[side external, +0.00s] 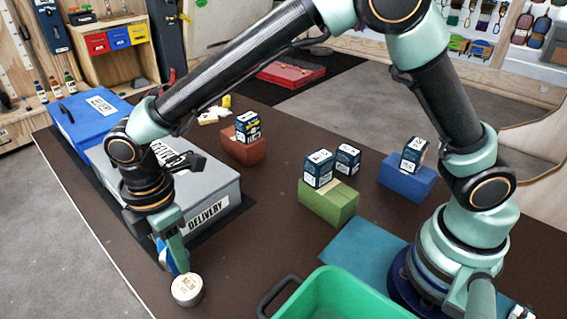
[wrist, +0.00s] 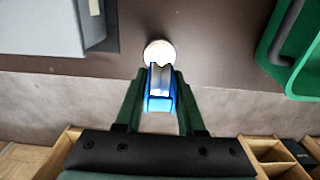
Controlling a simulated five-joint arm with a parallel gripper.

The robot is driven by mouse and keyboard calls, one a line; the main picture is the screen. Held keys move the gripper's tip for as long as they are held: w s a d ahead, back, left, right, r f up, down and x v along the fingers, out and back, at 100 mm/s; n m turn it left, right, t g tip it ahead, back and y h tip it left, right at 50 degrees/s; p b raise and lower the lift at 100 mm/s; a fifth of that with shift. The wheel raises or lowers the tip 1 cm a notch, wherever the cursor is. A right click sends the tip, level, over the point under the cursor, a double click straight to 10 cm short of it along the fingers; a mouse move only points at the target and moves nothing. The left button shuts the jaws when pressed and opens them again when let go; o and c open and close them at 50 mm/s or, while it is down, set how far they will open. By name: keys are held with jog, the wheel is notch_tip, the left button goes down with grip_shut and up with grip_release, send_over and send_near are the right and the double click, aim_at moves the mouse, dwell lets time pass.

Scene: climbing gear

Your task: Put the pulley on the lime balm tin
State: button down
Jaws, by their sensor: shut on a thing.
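My gripper (side external: 170,262) points down near the table's left edge and is shut on the pulley (side external: 182,259). The wrist view shows the blue and pale pulley (wrist: 159,90) between the two green fingers (wrist: 157,105). A small round tin with a pale, printed lid (side external: 187,286), taken as the lime balm tin, stands upright just below the pulley. In the wrist view, the tin (wrist: 159,50) is partly hidden behind the pulley's far end. I cannot tell whether pulley and tin touch.
A grey delivery box (side external: 213,192) stands close behind my gripper, with a blue box (side external: 88,128) beyond. A green bin (side external: 345,297) is to the right. Small cartons stand on red, green and blue blocks (side external: 328,205) across the table. Brown table lies clear between tin and bin.

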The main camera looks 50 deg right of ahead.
aim_at(187, 285)
jog(key=shift+f, duration=3.15)
jog(key=shift+f, duration=0.1)
jog(key=c, duration=0.5)
grip_release()
